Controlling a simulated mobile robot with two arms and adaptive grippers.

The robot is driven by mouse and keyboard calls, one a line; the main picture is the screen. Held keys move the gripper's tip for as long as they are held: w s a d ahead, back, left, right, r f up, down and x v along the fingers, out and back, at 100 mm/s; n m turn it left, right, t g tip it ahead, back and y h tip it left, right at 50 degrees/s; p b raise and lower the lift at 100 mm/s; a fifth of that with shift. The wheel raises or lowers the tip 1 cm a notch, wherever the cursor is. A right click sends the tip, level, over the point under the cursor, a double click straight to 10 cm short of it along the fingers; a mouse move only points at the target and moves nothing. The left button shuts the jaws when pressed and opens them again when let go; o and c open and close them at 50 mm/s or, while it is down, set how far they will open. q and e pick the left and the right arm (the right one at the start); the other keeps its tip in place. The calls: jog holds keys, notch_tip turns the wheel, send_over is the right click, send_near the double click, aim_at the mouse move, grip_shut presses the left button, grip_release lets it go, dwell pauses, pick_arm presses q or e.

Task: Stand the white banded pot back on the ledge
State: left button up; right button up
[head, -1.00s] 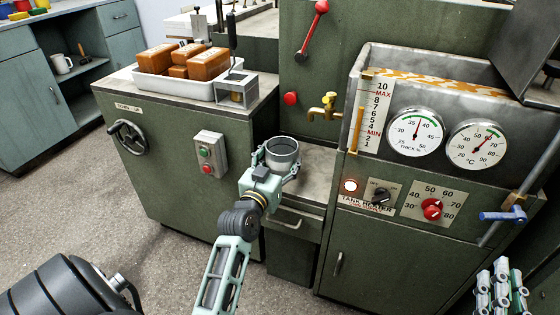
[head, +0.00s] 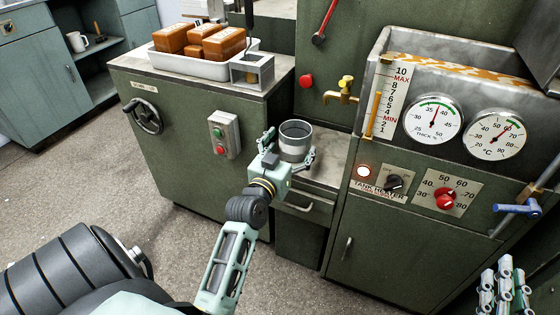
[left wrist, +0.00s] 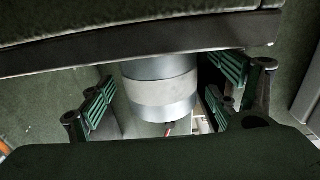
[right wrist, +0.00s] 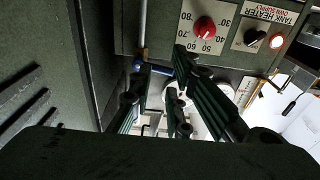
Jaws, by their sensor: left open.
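The white banded pot (head: 295,138) is a grey cylinder with an open top, standing upright at the grey ledge (head: 326,172) between the two green cabinets. Its lower part is hidden by my left gripper in the head view, so I cannot see its base meet the ledge. In the left wrist view the pot (left wrist: 162,90) shows its white band, between spread fingers. My left gripper (head: 290,147) is open around the pot, with gaps at both sides. My right gripper (head: 503,285) is at the lower right, away from the pot; its fingers are apart and empty.
A yellow tap (head: 341,93) juts out above and right of the pot. The tank cabinet with dials (head: 433,119) stands to the right. On the left cabinet are a white tray (head: 190,68) of brown blocks and a metal holder (head: 252,70). A drawer handle (head: 305,207) is below the ledge.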

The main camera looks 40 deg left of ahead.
pick_arm(q)
jog(key=p+v, duration=0.2)
jog(key=v, duration=0.8)
jog(key=s+d+m+g+h, duration=0.2)
jog(key=d+h, duration=0.1)
jog(key=d, duration=0.7)
jog(key=s+d+f+m+g+h, duration=0.1)
jog(key=s+d+m+g+h, duration=0.1)
jog(key=d, duration=0.9)
jog(key=shift+s+f+m+h, duration=0.25)
jog(key=shift+s+m+h, duration=0.45)
jog(key=shift+h, duration=0.4)
pick_arm(e)
notch_tip(320, 180, down, 9)
jog(key=s+d+g+h, duration=0.1)
jog(key=s+g, duration=0.1)
jog(key=g, duration=0.2)
jog(key=shift+s+d+r+g+h, duration=0.15)
jog(key=shift+d+r+g+h, duration=0.05)
jog(key=shift+d+g+h, duration=0.2)
